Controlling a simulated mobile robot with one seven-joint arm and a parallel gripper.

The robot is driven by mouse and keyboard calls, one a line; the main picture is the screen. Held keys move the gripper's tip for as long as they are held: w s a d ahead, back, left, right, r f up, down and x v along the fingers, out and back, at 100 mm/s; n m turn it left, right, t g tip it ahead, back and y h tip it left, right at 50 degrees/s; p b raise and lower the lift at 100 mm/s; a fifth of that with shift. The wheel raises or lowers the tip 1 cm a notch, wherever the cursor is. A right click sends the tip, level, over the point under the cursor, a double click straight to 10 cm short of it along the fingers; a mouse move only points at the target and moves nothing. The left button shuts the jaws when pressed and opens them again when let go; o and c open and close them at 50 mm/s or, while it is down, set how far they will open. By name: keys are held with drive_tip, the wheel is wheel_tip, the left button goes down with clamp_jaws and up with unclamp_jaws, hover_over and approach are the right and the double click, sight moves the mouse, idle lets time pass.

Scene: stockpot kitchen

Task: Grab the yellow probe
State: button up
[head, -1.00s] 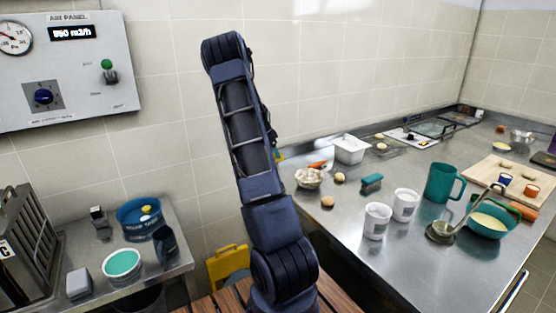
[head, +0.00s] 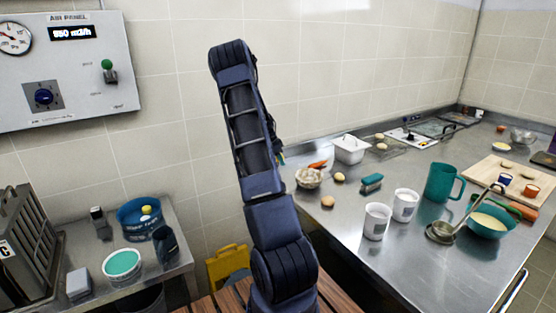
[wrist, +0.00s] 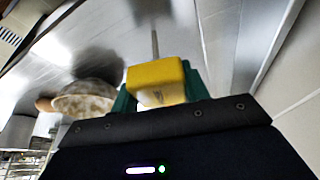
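The yellow probe (wrist: 157,84) shows in the wrist view as a yellow block with a thin metal rod running away from it. My gripper (wrist: 160,92) has its green fingers close against both sides of the block and looks shut on it. The far end of the rod is blurred against the bright steel surface. In the head view my arm hides the probe and most of my gripper; only a small teal bit shows beside the arm, near the counter's left edge.
The bowl of pale pieces (head: 309,178), eggs (head: 327,202), green brush (head: 372,183), white tub (head: 350,149) and two white cups (head: 377,221) stand on the steel counter (head: 330,237). A tiled wall (head: 330,60) rises behind. A side table (head: 180,262) is at left.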

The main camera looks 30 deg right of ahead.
drive_tip(key=shift+c, duration=1.1)
drive_tip(key=shift+r, duration=0.1)
